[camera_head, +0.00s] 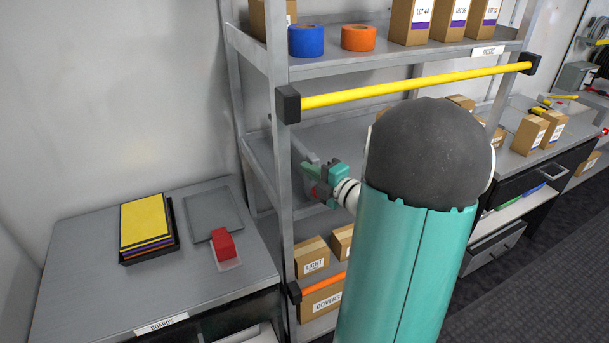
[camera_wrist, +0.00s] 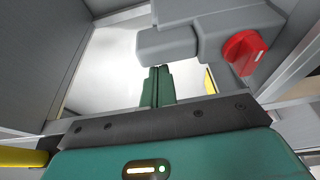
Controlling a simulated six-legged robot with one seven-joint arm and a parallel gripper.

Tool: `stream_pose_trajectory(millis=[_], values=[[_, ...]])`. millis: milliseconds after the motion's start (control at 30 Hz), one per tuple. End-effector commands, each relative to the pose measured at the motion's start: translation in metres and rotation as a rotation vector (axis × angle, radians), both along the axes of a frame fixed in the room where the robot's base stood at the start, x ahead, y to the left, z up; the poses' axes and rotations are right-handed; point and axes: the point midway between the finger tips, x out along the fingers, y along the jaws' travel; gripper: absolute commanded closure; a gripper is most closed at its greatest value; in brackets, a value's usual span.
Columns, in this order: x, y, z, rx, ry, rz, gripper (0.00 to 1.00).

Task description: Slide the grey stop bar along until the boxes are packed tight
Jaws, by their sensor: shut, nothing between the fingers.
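The grey stop bar appears to be the grey blocky piece (camera_wrist: 200,38) with a red knob (camera_wrist: 245,52) in the wrist view. In the head view a grey bar (camera_head: 301,148) shows at the left end of the middle shelf, just beyond my gripper (camera_head: 311,170). My gripper's green fingers (camera_wrist: 157,72) are together and empty, close to the grey piece; I cannot tell whether they touch it. Cardboard boxes (camera_head: 461,102) show on the middle shelf's right part, partly hidden by my arm. The gap between bar and boxes is mostly hidden.
A yellow rail (camera_head: 420,84) crosses the shelf front above my gripper. A grey post (camera_head: 284,190) stands left of it. The upper shelf holds blue tape (camera_head: 306,40), orange tape (camera_head: 358,38) and boxes. More boxes (camera_head: 312,256) sit below. A side table (camera_head: 90,270) stands left.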

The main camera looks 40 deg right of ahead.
Motion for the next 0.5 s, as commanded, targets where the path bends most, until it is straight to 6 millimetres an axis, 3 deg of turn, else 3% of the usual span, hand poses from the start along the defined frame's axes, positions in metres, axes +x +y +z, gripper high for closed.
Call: stream_pose_trajectory(millis=[500], values=[[-0.0026, -0.0065, 0.0002, -0.001, 0.0, 0.0, 1.0]])
